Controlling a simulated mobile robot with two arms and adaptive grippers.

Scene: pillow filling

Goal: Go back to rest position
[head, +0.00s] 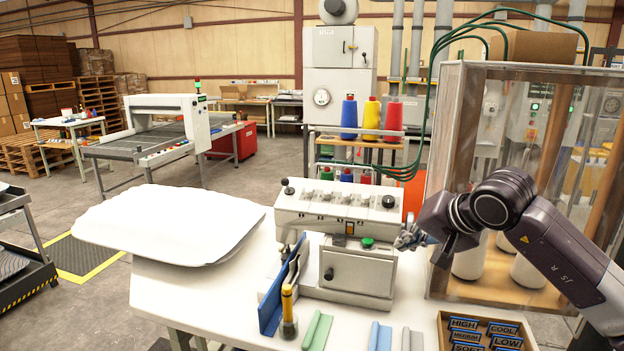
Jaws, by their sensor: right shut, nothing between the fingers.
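My right arm comes in from the right edge. My right gripper (411,238) is shut and empty, just right of the white sewing-type machine (345,214) and level with its upper body. I cannot tell whether it touches the machine. A white pillow (165,222) lies flat on the left part of the white table (172,290), its edge hanging over the table's left side. My left gripper and left arm are not in view.
A clear-walled cabinet (447,130) stands close behind my right arm. A box of labelled tags (485,330) sits at the table's front right. Bare table shows front left.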

